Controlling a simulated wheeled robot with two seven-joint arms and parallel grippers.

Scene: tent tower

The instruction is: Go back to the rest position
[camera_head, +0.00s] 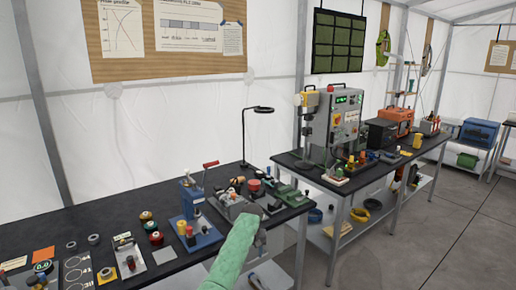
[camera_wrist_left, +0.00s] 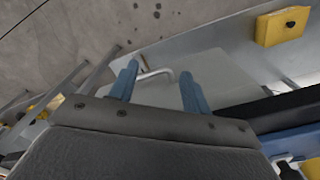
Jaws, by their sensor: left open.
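My left arm, in a green sleeve (camera_head: 236,252), reaches up from the bottom of the head view to the front edge of the near dark-topped bench (camera_head: 105,215). The gripper itself is small and hard to make out there. In the left wrist view my left gripper (camera_wrist_left: 157,76) shows two blue fingers spread apart. Nothing is held between them. A pale shelf surface and a thin bent grey rod lie behind the fingers. My right gripper is in neither view.
A blue press-like device (camera_head: 192,213) and a grey machine (camera_head: 240,205) stand on the near bench close to my left arm. A second bench holds a grey control cabinet (camera_head: 340,122) and an orange case (camera_head: 397,120). Grey floor (camera_head: 420,240) is clear at the right.

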